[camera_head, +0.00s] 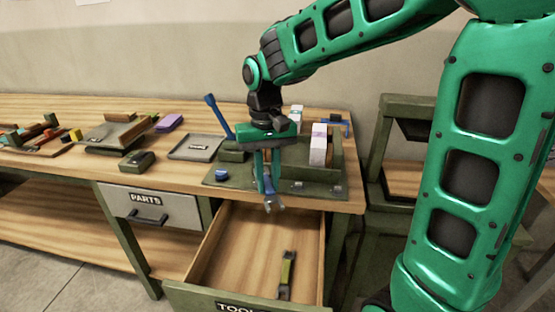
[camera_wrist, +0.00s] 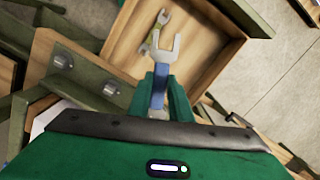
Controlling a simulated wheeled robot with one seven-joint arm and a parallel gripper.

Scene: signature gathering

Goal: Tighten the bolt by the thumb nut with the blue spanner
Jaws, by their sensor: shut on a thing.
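My gripper (camera_head: 265,180) points down over the front edge of the bench and is shut on the blue spanner (camera_head: 272,203). In the wrist view the spanner's blue handle (camera_wrist: 158,94) sits between my fingers, and its grey open jaw sticks out beyond them over the drawer. A green fixture plate (camera_head: 236,183) lies on the bench beside and behind my gripper. A blue knob (camera_head: 222,174), perhaps the thumb nut, is at its left. Bolt heads show on green metal in the wrist view, one at the left (camera_wrist: 61,62). I cannot tell which bolt is by the thumb nut.
The tools drawer (camera_head: 212,245) is open below my gripper, with a yellow-green spanner (camera_head: 286,272) in it. A blue lever (camera_head: 218,115) rises left of my gripper. A white block (camera_head: 318,150) stands right of it. The parts drawer (camera_head: 165,212) is shut. A grey tray (camera_head: 195,147) lies left.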

